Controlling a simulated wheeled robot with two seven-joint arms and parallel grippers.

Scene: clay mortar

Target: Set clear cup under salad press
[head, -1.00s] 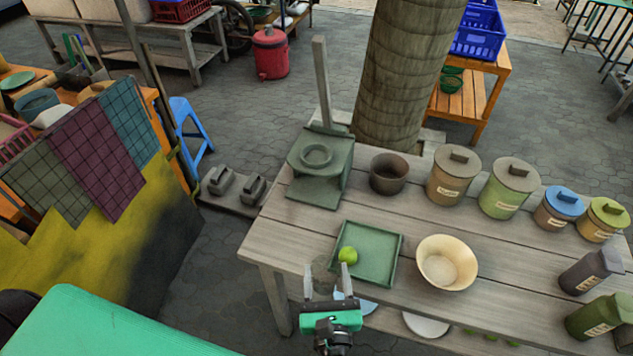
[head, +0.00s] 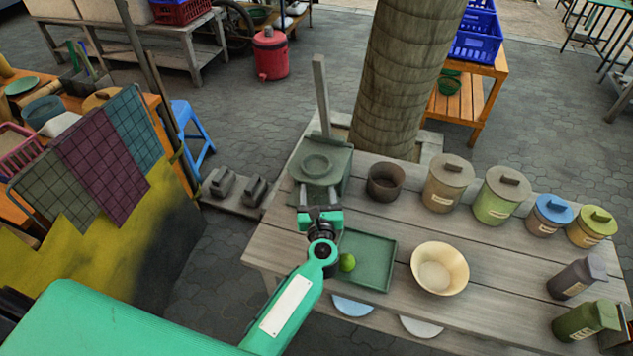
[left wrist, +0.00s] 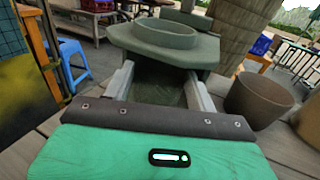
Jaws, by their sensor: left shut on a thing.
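The salad press (head: 340,163) is a green-grey stand with a round ring on its top plate and an upright lever at the back. It stands at the table's left end and fills the upper middle of the left wrist view (left wrist: 165,37). My left gripper (head: 319,209) is at the press's open front, with its fingers (left wrist: 160,88) reaching below the top plate. It is shut on the clear cup, which is so transparent that its outline is barely visible between the fingers. Whether the cup touches the press base cannot be told. My right gripper is not in view.
A green tray (head: 372,272) with a lime (head: 347,262) lies right of my left arm. A brown pot (head: 385,182) stands close right of the press. A cream bowl (head: 440,269) and several lidded jars (head: 447,184) stand further right.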

